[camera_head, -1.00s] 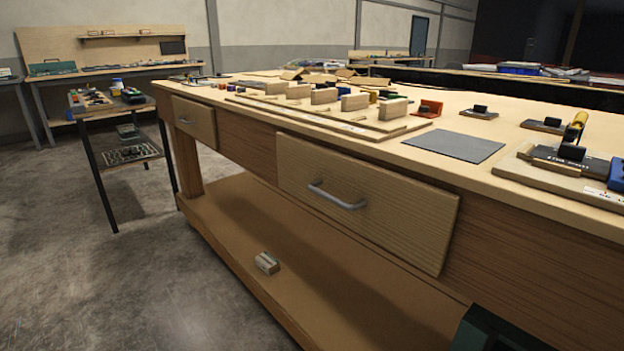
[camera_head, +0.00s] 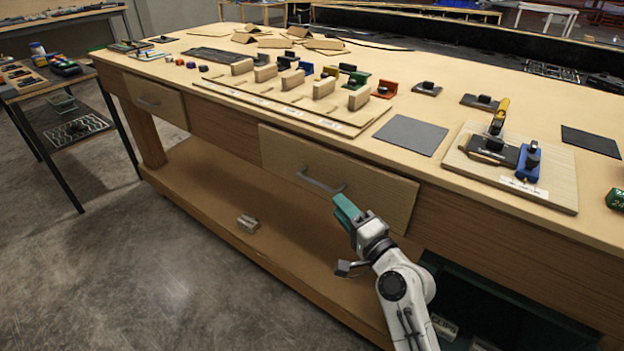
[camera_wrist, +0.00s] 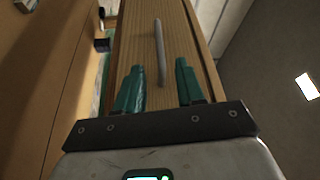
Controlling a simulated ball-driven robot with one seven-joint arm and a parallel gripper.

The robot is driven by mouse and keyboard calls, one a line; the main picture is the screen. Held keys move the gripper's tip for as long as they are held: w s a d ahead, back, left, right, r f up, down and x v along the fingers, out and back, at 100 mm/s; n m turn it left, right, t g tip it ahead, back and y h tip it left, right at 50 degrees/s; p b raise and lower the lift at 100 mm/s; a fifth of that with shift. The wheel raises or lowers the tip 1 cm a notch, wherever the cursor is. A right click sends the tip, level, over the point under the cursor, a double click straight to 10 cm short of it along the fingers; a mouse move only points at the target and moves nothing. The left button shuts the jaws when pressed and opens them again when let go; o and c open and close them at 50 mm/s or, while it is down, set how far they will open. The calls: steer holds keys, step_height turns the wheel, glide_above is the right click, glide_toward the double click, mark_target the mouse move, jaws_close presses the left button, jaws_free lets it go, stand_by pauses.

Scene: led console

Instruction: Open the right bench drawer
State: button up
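The right bench drawer (camera_head: 385,199) has a pale wooden front, and it looks closed in the bench side. Its grey bar handle (camera_head: 320,182) runs across the middle of the front. My gripper (camera_head: 345,206), with teal fingers, is at the right end of the handle in the head view. In the wrist view, the two fingers of my gripper (camera_wrist: 160,67) are apart, with the handle (camera_wrist: 158,48) showing in line with the gap between them. Whether the fingers touch the handle or reach around it I cannot tell. The drawer front (camera_wrist: 185,45) shows behind the handle.
The left drawer (camera_head: 157,100) is closed. A small block (camera_head: 247,223) lies on the lower shelf (camera_head: 205,205). The bench top (camera_head: 455,100) holds wooden blocks, a grey mat (camera_head: 410,135) and a board with clamps (camera_head: 560,185). The floor in front (camera_head: 150,270) is clear.

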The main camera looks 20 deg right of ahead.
mark_target(320, 185)
steer(key=x, duration=0.9)
steer(key=shift+w+a, duration=0.1)
steer(key=shift+w, duration=0.3)
jaws_close()
